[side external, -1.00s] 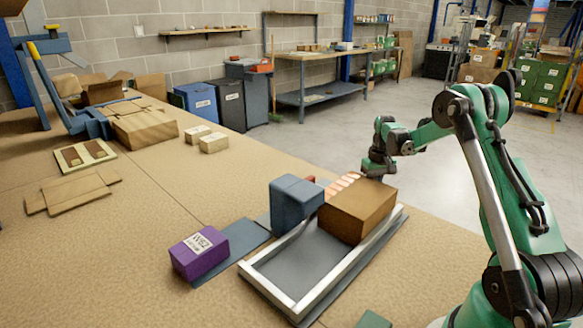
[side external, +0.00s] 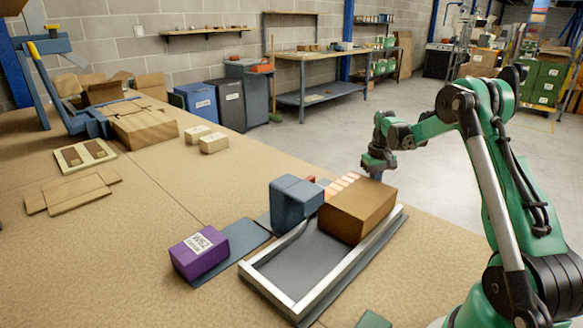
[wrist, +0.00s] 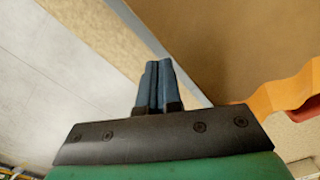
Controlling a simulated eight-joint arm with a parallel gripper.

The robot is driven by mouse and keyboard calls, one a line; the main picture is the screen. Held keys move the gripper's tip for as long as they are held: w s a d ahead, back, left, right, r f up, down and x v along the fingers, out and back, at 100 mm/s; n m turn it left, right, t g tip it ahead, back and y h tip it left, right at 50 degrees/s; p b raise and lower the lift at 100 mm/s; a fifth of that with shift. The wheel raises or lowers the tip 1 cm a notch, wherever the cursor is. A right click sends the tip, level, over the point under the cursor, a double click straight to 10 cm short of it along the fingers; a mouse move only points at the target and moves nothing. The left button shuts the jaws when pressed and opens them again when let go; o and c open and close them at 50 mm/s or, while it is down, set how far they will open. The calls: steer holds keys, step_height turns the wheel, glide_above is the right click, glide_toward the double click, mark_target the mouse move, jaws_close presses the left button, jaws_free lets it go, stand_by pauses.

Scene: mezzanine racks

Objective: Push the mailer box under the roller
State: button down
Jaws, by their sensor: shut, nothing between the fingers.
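The brown mailer box (side external: 358,211) sits flat at the far end of a grey tray with pale rails (side external: 288,291). In the wrist view the brown box surface (wrist: 235,40) fills the upper right. My gripper (side external: 375,176) is behind the box's far side in the side view, its tips partly hidden by the box. In the wrist view its blue fingers (wrist: 157,72) are together and empty, beside a pale rail. I cannot tell whether they touch the box. A blue-grey block (side external: 296,203) stands by the tray's left rail; no roller is clearly distinguishable.
A purple labelled box (side external: 199,252) sits on a dark strip left of the tray. Pale orange strips (side external: 342,184) lie behind the brown box; an orange wavy piece (wrist: 288,94) shows in the wrist view. The tray's near part is clear.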

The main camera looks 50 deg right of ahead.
mark_target(365, 183)
steer(key=shift+a, duration=0.4)
steer(key=shift+a, duration=0.1)
steer(key=shift+a, duration=0.5)
steer(key=shift+a, duration=0.1)
stand_by(0.3)
steer(key=shift+a, duration=0.5)
steer(key=shift+a, duration=0.1)
steer(key=shift+a, duration=0.5)
steer(key=shift+a, duration=0.1)
stand_by(0.3)
steer(key=shift+a, duration=0.5)
